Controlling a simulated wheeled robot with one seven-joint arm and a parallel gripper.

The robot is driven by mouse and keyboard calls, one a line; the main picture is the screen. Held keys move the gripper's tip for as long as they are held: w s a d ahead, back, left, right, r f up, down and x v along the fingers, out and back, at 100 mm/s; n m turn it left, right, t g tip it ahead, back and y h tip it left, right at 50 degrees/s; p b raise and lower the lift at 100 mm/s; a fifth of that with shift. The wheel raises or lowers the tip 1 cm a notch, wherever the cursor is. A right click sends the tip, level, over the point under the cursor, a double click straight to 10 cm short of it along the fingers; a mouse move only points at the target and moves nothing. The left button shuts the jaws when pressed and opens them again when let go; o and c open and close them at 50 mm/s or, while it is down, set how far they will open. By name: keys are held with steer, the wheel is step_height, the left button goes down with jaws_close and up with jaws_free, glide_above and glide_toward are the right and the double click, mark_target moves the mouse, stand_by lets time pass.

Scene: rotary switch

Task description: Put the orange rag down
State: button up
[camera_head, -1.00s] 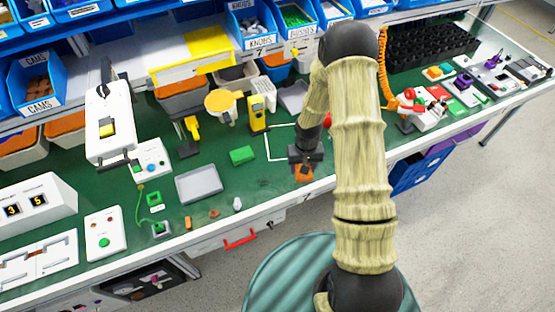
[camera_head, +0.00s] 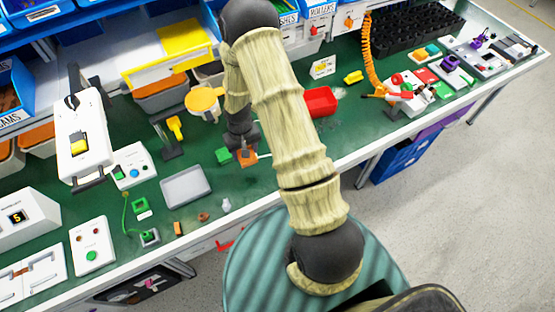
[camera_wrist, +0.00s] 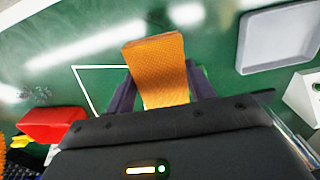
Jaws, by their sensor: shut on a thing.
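The orange rag (camera_wrist: 158,68) is held between the two dark fingers of my gripper (camera_wrist: 156,95) in the wrist view and sticks out beyond the fingertips. In the head view the rag (camera_head: 247,158) shows at the end of my gripper (camera_head: 243,150), over the green bench top beside a green block (camera_head: 223,156). I cannot tell whether the rag touches the bench. A white outline on the bench (camera_wrist: 84,82) shows to the left of the rag in the wrist view, partly hidden by my gripper.
A grey tray (camera_head: 187,187) lies left of my gripper, also at upper right in the wrist view (camera_wrist: 278,38). A red bin (camera_head: 320,101) stands to the right. A yellow round-topped item (camera_head: 204,100) stands behind. Bare green bench lies around the rag.

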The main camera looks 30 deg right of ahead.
steer(key=s+d+m+b, duration=0.2)
steer(key=d+m+b, duration=0.4)
steer(key=d, duration=0.7)
steer(key=m, duration=0.2)
steer(key=shift+d+f+m+b, duration=0.25)
steer(key=shift+f+m+b, duration=0.05)
steer(key=shift+f+p, duration=0.55)
steer(key=shift+f, duration=2.4)
steer(key=shift+f, duration=0.1)
steer(key=shift+s+f+p, duration=0.1)
steer(key=shift+f+p, duration=0.35)
steer(key=shift+f, duration=1.5)
